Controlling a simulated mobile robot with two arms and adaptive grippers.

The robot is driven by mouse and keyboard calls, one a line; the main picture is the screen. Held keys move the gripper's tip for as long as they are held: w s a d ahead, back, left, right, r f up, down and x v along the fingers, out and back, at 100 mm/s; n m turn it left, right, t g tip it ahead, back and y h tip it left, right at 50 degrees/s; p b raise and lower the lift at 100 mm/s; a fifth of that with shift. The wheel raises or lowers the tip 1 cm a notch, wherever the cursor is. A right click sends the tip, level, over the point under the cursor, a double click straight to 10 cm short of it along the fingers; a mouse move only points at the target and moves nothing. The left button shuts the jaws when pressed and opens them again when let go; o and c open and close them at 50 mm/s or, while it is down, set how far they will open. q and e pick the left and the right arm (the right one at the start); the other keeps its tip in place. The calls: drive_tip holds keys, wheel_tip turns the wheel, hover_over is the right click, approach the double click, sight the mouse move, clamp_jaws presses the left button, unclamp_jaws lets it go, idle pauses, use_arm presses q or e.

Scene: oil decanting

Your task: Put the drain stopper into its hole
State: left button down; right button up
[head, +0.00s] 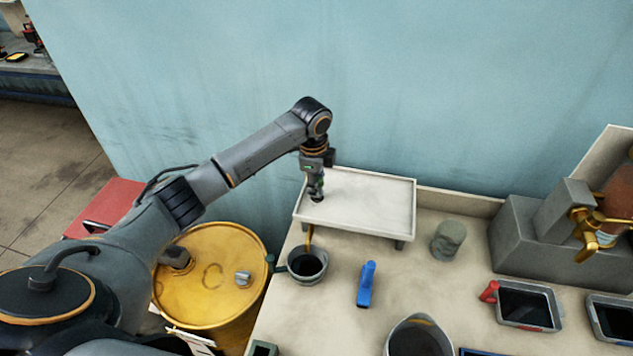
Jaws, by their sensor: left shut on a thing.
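My left gripper (316,188) points straight down over the left part of a pale raised tray (375,204) on short legs. It is shut on a small dark thing at its fingertips, which I take to be the drain stopper (317,198). The stopper is low at the tray surface, and the fingers hide most of it. I cannot tell whether it touches the tray or sits in a hole. No open hole shows on the bare part of the tray. My right gripper is not in view.
Near the tray stand a dark-filled pot (306,265), a blue-handled tool (366,285) and a grey cylinder (448,240). A brass tap (588,225) and a red-handled pan (526,304) are right. A yellow drum (215,285) stands left of the bench.

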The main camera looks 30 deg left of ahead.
use_arm(q)
drive_tip(key=shift+f+b, duration=0.3)
drive_tip(key=shift+f, duration=0.55)
drive_tip(key=c, duration=0.9)
unclamp_jaws()
drive_tip(key=shift+o, duration=0.2)
drive_tip(key=r, duration=0.4)
drive_tip(key=s+r, duration=0.1)
drive_tip(key=r, duration=0.7)
drive_tip(key=shift+s, duration=0.2)
